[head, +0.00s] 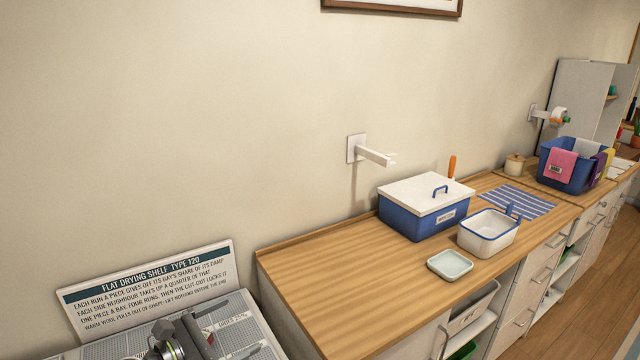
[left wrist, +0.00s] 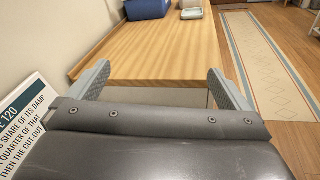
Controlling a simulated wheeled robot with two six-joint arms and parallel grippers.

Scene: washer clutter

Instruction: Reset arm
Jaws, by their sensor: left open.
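My left gripper (left wrist: 158,72) shows in the left wrist view with its two grey fingers wide apart. Nothing is between them. Beyond the fingers lies the wooden countertop (left wrist: 145,50). In the head view, dark grey and metal parts of my left arm show at the bottom left, in front of the drying shelf sign (head: 150,285); the fingers are hard to make out there. My right gripper is in neither view.
On the wooden counter (head: 330,285) stand a blue box with a white lid (head: 425,208), a white basket (head: 487,235) and a small pale tray (head: 450,265). A blue bin with cloths (head: 565,180) is farther right. The counter's near left part is clear. A wall bracket (head: 370,153) sticks out above.

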